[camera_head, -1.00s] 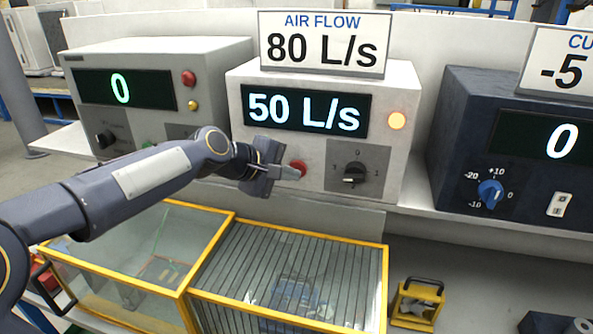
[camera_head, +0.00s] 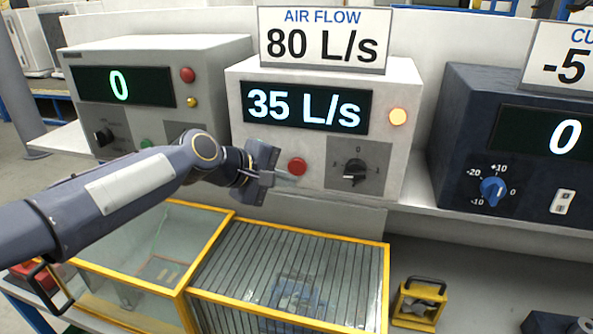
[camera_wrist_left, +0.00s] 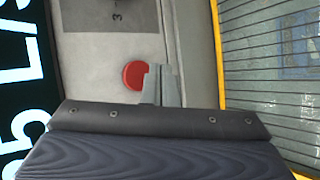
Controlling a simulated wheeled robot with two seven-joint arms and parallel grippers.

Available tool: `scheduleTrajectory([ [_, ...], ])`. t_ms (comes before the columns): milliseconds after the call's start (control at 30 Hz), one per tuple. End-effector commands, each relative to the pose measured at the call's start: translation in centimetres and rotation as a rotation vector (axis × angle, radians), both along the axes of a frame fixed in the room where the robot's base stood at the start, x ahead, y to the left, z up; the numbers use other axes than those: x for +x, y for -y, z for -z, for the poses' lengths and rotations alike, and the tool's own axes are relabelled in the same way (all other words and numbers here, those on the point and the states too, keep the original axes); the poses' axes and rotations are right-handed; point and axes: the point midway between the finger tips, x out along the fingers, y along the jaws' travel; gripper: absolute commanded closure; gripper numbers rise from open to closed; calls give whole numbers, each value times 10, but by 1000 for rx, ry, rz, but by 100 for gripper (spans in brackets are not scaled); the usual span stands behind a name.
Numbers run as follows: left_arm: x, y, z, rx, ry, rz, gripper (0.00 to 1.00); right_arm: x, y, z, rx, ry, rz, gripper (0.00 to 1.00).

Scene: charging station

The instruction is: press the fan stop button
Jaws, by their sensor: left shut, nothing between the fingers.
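The red button (camera_head: 297,167) is on the front of the white air flow unit (camera_head: 321,76), below its display (camera_head: 305,108), which reads 35 L/s. My left gripper (camera_head: 292,179) is shut and empty. My right gripper is not in view.
A sign (camera_head: 323,38) reads 80 L/s. A yellow-framed glass case (camera_head: 290,262) lies below. A dark unit (camera_head: 470,130) stands at right.

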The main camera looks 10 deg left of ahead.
Motion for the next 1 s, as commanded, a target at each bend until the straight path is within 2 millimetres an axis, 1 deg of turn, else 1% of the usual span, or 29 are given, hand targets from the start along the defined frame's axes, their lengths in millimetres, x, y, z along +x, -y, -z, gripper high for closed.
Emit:
scheduleTrajectory([
  [33,-6,0,2,1,1,0,100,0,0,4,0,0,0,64],
  [200,-22,-1,2,1,1,0,100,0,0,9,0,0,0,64],
  [333,-31,-1,1,0,0,0,100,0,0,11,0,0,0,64],
  [1000,-34,-2,1,6,1,3,100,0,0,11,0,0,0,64],
])
